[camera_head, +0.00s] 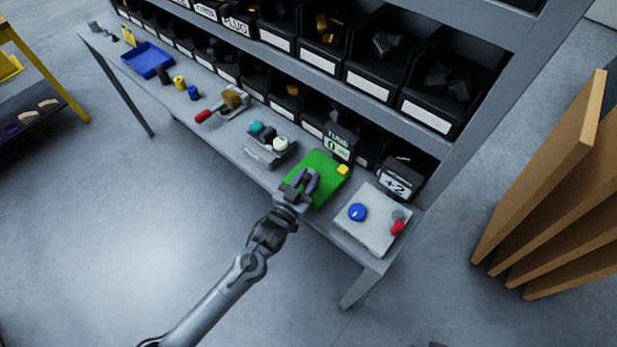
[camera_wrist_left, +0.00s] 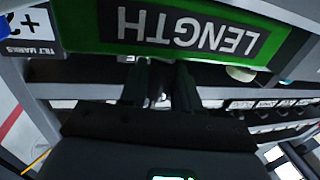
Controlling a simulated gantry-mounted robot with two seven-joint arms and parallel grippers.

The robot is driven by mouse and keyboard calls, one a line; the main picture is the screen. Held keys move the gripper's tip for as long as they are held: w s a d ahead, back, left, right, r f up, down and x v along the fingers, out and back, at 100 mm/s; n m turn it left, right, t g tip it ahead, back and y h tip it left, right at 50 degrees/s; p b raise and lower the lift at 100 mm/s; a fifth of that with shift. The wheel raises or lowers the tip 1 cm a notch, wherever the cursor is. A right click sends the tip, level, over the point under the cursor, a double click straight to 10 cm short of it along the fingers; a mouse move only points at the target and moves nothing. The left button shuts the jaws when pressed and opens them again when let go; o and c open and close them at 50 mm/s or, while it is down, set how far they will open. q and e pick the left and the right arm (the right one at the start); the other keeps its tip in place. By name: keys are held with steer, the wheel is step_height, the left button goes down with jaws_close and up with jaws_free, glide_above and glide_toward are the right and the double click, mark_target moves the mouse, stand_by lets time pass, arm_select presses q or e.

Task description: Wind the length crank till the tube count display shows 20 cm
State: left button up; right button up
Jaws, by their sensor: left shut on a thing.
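The tube display (camera_head: 338,143) stands behind the green box and reads "TUBE" with what looks like a 0. The green box (camera_head: 326,172) has a yellow block on its far right corner. Its front panel (camera_wrist_left: 185,28) reads "LENGTH", upside down in the left wrist view. My left gripper (camera_head: 301,185) is at the near left part of the green box, shut on the length crank (camera_head: 311,182), a dark grey-purple piece mostly hidden by the fingers. In the left wrist view its fingers (camera_wrist_left: 160,85) reach under the LENGTH panel; the grip itself is hidden. My right gripper is not in view.
Left are a holder with coloured caps (camera_head: 268,143) and a red-handled tool (camera_head: 207,115). Shelf bins rise behind.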

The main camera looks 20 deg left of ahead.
arm_select(q)
steer(key=shift+a+r+m+h+p, duration=0.1)
steer(key=shift+a+m+h+p, duration=0.25)
steer(key=shift+m+h, duration=0.6)
steer(key=h, duration=0.1)
steer(key=m+g+h, duration=0.1)
steer(key=h, duration=0.1)
steer(key=shift+w+a+m, duration=0.1)
steer(key=shift+a+m, duration=0.15)
steer(key=shift+a, duration=0.15)
steer(key=m+g+h, duration=0.1)
steer(key=h, duration=0.1)
steer(key=a+m+g+h+b, duration=0.1)
steer(key=shift+w+f+m+h, duration=0.15)
steer(key=shift+f+m+h, duration=0.05)
steer(key=shift+m+h, duration=0.15)
steer(key=m+g+h+b, duration=0.2)
steer(key=g+b, duration=0.1)
steer(key=a+m+g+h+b, duration=0.1)
steer(key=h+b, duration=0.1)
steer(key=shift+w+f+m, duration=0.1)
steer(key=shift+w+m, duration=0.15)
steer(key=shift+w, duration=0.1)
steer(key=shift+w+a+r+m+g+h+b, duration=0.1)
steer(key=shift+m+g+h+b, duration=0.2)
steer(key=shift+g+b, duration=0.25)
steer(key=shift+a+r+m+g+h+b, duration=0.1)
steer(key=shift+m+g+h+b, duration=0.1)
steer(key=shift+m+g+b, duration=0.35)
